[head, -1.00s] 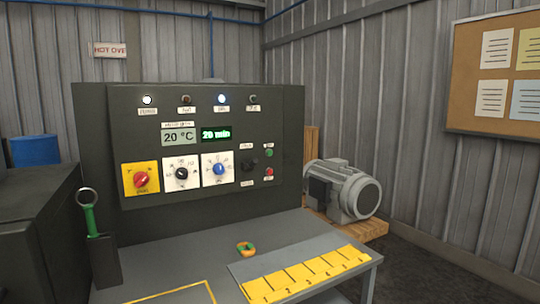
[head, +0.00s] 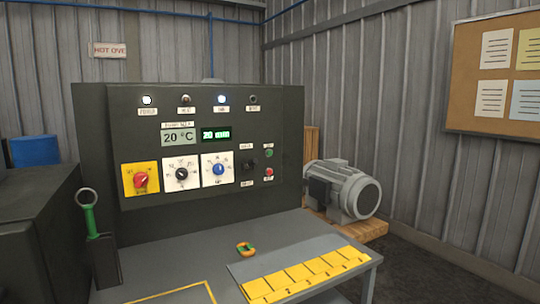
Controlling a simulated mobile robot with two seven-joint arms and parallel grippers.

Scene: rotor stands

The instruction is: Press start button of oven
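The dark oven control panel (head: 225,105) stands upright behind a grey table. A green button (head: 269,153) sits at its right side, with a red button (head: 269,171) below it; their labels are too small to read. To their left are a black knob (head: 248,165), a blue knob (head: 219,169), a black dial (head: 182,174) and a red switch (head: 141,180) on a yellow plate. One display (head: 180,137) reads 20 °C and a green-lit one (head: 216,134) reads about 20 min. Two of the top lamps glow white and blue-white. Neither gripper is in view.
The grey table (head: 215,257) carries a small orange-and-green ring (head: 245,249) and a row of yellow numbered plates (head: 305,276). A green-handled tool (head: 90,220) stands in a holder at left. A grey motor (head: 343,190) rests on a wooden pallet at right.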

